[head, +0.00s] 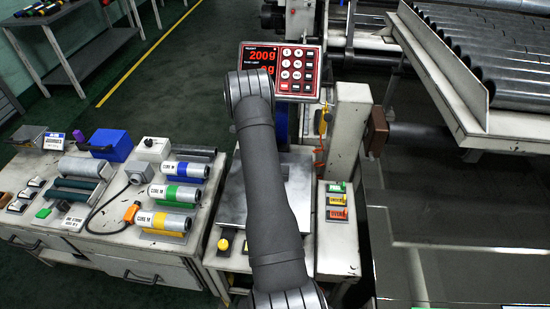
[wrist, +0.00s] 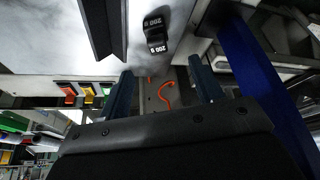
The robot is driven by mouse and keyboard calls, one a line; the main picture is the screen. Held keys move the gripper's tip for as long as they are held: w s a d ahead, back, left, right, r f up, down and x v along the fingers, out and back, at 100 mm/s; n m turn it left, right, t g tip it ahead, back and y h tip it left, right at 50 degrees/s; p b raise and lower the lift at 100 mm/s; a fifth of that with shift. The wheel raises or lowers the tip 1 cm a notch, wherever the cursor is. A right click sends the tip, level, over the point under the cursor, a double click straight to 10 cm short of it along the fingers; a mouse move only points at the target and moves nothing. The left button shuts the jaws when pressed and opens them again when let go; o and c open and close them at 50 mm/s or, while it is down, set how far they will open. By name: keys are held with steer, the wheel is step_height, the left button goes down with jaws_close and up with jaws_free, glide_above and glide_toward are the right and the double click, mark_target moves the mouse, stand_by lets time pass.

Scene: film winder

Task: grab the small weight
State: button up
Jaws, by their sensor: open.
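A small black weight (wrist: 157,34) shows at the top middle of the wrist view, with "200 g" lettering showing twice on it. It rests against a pale metal surface (wrist: 60,35). My gripper (wrist: 164,86) is open, its two dark fingers apart and nothing held between them. The weight lies beyond the fingertips, above the gap in the picture, apart from both fingers. In the head view my arm covers the area in front of the display, and I make out neither the weight nor the gripper there.
A red display (head: 258,56) reads 200g beside a keypad (head: 298,70). An orange hook (wrist: 166,95) appears between the fingers in the wrist view. Green, yellow and red buttons (head: 337,200) stand right of my arm. A left bench holds labelled rolls (head: 165,222).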

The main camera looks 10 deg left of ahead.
steer(key=x, duration=0.6)
steer(key=shift+f, duration=0.2)
steer(key=shift+x, duration=2.6)
steer(key=shift+s+d+r, duration=0.1)
steer(key=shift+s+d, duration=0.05)
steer(key=shift+d, duration=0.05)
steer(key=c, duration=1.3)
